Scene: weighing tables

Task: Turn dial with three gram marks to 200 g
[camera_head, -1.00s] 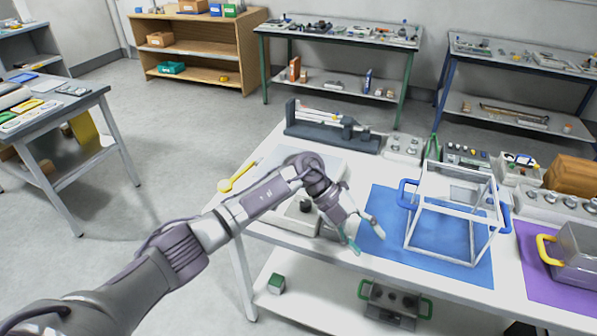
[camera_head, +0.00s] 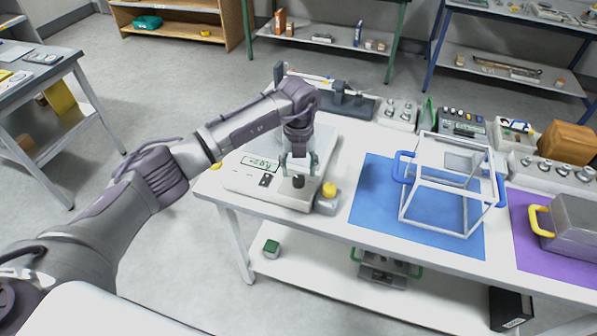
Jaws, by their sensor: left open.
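A white bench scale (camera_head: 240,178) with a lit display (camera_head: 262,163) stands at the left end of the white table. A small dark dial (camera_head: 298,181) is on the scale's front right. Its gram marks are too small to read. My left gripper (camera_head: 299,170) points down over the dial with its fingers apart, one on each side. I cannot tell whether the fingers touch the dial. My left arm hides part of the scale's pan. My right gripper is not in view.
A small yellow-topped pot (camera_head: 328,194) stands just right of the scale. A white open frame (camera_head: 452,185) with blue handles stands on a blue mat (camera_head: 364,208). A dark balance (camera_head: 352,102) is behind. A grey box (camera_head: 577,225) sits on the purple mat (camera_head: 522,240).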

